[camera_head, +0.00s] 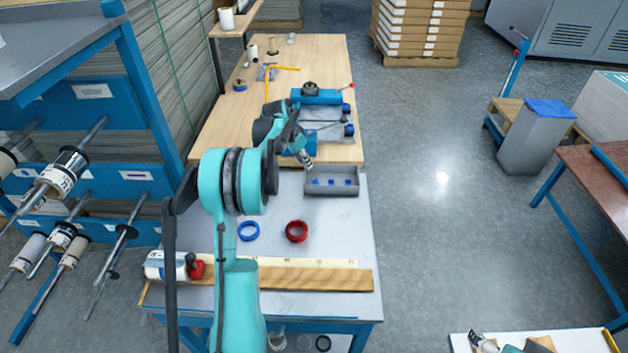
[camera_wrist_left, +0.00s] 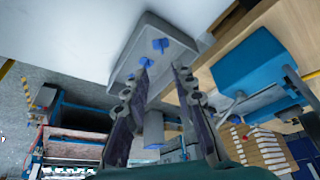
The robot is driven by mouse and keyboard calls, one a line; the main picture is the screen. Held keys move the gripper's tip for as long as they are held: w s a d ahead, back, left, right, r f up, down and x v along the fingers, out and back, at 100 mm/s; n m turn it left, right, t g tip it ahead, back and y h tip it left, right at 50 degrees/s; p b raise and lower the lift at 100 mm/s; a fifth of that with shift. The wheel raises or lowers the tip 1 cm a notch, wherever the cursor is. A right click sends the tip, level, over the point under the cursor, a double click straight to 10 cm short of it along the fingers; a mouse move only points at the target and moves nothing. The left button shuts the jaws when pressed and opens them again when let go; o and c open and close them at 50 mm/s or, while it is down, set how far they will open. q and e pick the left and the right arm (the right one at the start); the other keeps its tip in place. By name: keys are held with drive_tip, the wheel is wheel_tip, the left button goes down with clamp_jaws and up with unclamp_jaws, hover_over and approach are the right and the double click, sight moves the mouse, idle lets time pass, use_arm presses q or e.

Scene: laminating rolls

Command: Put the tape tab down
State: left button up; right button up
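Several small blue tape tabs (camera_head: 331,182) lie in a grey tray (camera_head: 345,192) on the near table. In the left wrist view, the blue tabs (camera_wrist_left: 160,44) show inside the tray (camera_wrist_left: 182,45), beyond my fingertips. My left gripper (camera_head: 307,161) hangs at the tray's back left corner. In the left wrist view my left gripper (camera_wrist_left: 161,70) has its two fingers spread, with no tab seen between them. One tab is close to a fingertip in that picture. A dark tip with teal parts at the bottom right edge may be my right gripper (camera_head: 482,342); its fingers are unclear.
A blue tape ring (camera_head: 248,231) and a red tape ring (camera_head: 297,231) lie on the table nearer me. A wooden board (camera_head: 320,278) and a white roll (camera_head: 165,265) lie at the front. A blue machine (camera_head: 318,97) stands behind the tray. Roll racks stand left.

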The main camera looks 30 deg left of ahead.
use_arm(q)
drive_tip(key=s+d+r+n+y, duration=0.1)
drive_tip(key=s+d+r, duration=0.5)
drive_tip(key=d, duration=0.4)
drive_tip(key=s+d+r, duration=0.5)
drive_tip(key=d+r, duration=0.1)
drive_tip(key=d, duration=0.4)
drive_tip(key=s+d+f+t, duration=0.1)
drive_tip(key=s+d+f, duration=0.1)
drive_tip(key=s+d, duration=0.4)
drive_tip(key=s+d+f+n+t, duration=0.1)
drive_tip(key=s+d, duration=0.5)
drive_tip(key=s, duration=0.8)
drive_tip(key=shift+f+n+t, duration=0.3)
drive_tip(key=shift+f+t, duration=0.1)
drive_tip(key=shift+f, duration=0.2)
